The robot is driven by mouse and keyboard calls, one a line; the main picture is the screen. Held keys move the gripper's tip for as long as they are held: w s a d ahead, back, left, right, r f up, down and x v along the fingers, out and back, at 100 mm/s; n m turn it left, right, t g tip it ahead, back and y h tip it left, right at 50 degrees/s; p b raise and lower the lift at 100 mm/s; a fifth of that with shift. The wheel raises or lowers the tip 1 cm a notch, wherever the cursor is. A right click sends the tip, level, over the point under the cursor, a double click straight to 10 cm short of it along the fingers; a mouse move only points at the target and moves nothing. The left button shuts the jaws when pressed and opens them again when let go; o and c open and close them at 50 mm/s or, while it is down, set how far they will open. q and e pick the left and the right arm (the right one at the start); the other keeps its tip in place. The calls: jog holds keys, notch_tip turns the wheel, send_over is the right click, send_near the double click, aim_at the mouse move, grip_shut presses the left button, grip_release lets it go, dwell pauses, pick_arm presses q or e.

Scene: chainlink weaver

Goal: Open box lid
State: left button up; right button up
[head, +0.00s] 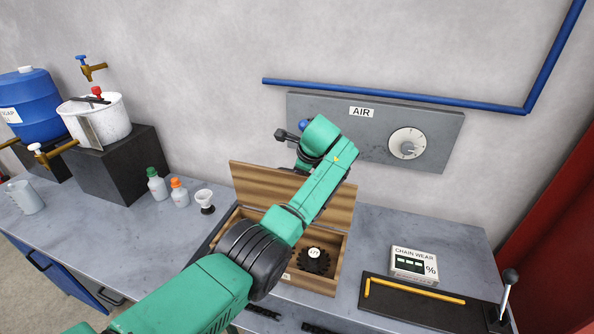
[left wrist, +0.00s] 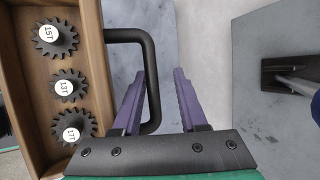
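The wooden box (head: 339,268) sits on the grey bench, with its lid (head: 250,178) standing up at the back, partly behind my left arm. Its inside is exposed. A dark gear (head: 314,262) shows in it, and the left wrist view shows three gears labelled 15T (left wrist: 50,37), 13T (left wrist: 68,87) and 17T (left wrist: 73,130). In that view a black loop handle (left wrist: 148,60) lies beside the box wood. My left gripper (left wrist: 159,73) has its purple fingers apart with nothing clearly gripped; the left finger overlaps the handle. The head view hides these fingers. My right gripper is not in view.
The AIR panel (head: 375,131) with a dial is on the wall behind. A chain wear gauge (head: 413,265) and a dark tray (head: 395,304) with a lever stand right of the box. Small bottles (head: 157,184) and a funnel cup (head: 204,200) stand left.

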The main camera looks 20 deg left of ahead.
pick_arm(q)
jog(key=shift+f, duration=0.2)
jog(key=b+v, duration=0.5)
jog(key=v, duration=0.8)
jog(key=shift+d+r, duration=0.15)
jog(key=shift+r, duration=0.05)
jog(key=shift+s+d+r, duration=0.1)
jog(key=shift+s+r, duration=0.05)
jog(key=shift+r, duration=0.2)
jog(key=shift+f, duration=0.1)
